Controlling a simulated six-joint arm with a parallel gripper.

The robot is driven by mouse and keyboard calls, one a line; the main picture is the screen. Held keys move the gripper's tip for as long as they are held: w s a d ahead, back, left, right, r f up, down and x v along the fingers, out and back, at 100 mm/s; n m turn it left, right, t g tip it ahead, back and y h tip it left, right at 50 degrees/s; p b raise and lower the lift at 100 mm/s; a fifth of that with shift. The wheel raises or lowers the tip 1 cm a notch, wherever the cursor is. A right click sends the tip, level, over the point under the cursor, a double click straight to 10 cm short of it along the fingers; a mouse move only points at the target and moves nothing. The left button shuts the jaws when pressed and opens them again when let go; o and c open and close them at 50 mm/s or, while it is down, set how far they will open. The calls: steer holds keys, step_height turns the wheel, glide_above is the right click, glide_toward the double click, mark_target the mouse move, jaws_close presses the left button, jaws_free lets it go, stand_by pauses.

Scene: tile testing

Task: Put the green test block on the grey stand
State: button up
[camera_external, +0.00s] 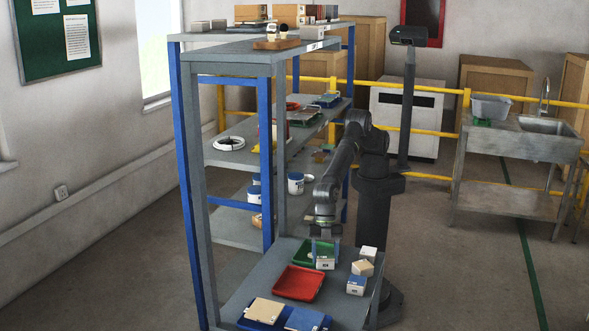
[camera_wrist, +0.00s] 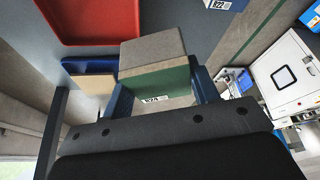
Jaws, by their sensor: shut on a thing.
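The green test block (camera_wrist: 155,72) is in the wrist view, with a green side, a grey-brown face and a white number label. My gripper (camera_wrist: 163,88) is shut on it, with a blue finger on each side. In the external view my gripper (camera_external: 324,253) points down over the low front shelf, beside a green tray. A pale labelled block shape shows at the fingertips there. Whether the held block touches the shelf is hard to tell. I cannot pick out the grey stand with certainty in either view.
On the low shelf are the green tray (camera_external: 302,257), a red tray (camera_external: 298,284) and a blue tray (camera_external: 243,323) holding tan and blue tiles. Several labelled blocks (camera_external: 356,285) stand right of my gripper. Shelf posts (camera_external: 267,165) rise at the left.

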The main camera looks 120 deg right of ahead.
steer(key=s+a+f, duration=0.1)
steer(key=a+f, duration=0.1)
steer(key=a, duration=0.1)
steer(key=s+a+f, duration=0.1)
steer(key=a+f, duration=0.2)
steer(key=a, duration=0.1)
steer(key=s+a+f, duration=0.1)
steer(key=a+f, duration=0.1)
steer(key=a, duration=0.2)
steer(key=shift+s+a+f, duration=0.15)
steer(key=shift+s, duration=0.25)
steer(key=shift+f, duration=2)
steer(key=shift+f, duration=0.2)
steer(key=o, duration=1.2)
steer(key=shift+o, duration=0.2)
steer(key=v, duration=1.2)
steer(key=shift+n, duration=0.3)
steer(key=shift+w+r, duration=0.1)
steer(key=shift+r, duration=0.05)
